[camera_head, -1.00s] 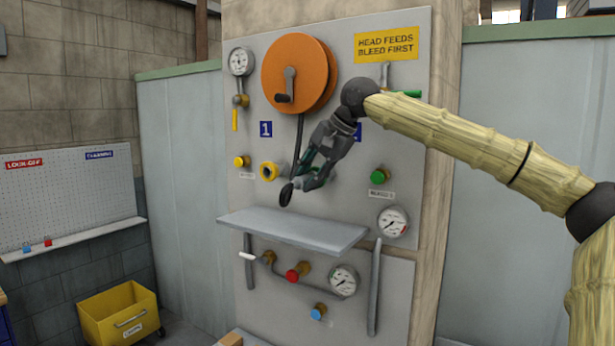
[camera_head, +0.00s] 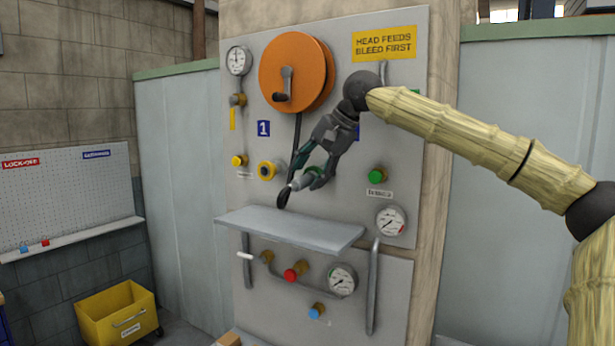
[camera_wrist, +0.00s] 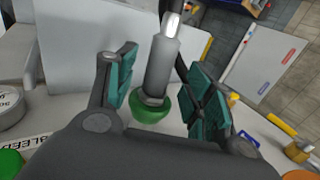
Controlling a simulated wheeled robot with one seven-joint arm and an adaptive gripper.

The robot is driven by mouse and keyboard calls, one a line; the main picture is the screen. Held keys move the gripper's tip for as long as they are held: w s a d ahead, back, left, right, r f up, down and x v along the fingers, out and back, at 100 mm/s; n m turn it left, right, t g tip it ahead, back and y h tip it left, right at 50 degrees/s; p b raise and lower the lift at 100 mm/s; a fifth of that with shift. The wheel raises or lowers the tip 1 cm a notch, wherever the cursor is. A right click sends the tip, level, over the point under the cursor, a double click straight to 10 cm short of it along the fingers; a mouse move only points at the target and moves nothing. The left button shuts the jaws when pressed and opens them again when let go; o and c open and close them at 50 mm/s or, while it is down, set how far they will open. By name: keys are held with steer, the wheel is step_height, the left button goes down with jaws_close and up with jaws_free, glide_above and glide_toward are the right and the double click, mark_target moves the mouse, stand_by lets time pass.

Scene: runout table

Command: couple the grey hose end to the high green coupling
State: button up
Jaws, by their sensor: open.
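The grey hose end (camera_wrist: 162,65) stands between the jaws of my gripper (camera_wrist: 158,88), with clear gaps to both green-padded fingers. Its inner end meets the high green coupling (camera_wrist: 150,108), in line with it; I cannot tell whether it is locked. In the head view my gripper (camera_head: 305,172) straddles the grey hose end (camera_head: 301,184) in front of the panel, and the green coupling is mostly hidden behind the fingers. The black hose (camera_head: 298,132) hangs from the orange reel (camera_head: 292,72) and curves into the outer end.
A grey shelf (camera_head: 290,228) juts out just below my gripper. Below the shelf are a red knob (camera_head: 295,271) and a gauge (camera_head: 342,279). A yellow bin (camera_head: 117,312) stands on the floor.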

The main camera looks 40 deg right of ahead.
steer(key=v, duration=1)
steer(key=shift+s+r, duration=0.2)
steer(key=shift+r, duration=0.05)
steer(key=shift+d, duration=0.1)
stand_by(0.5)
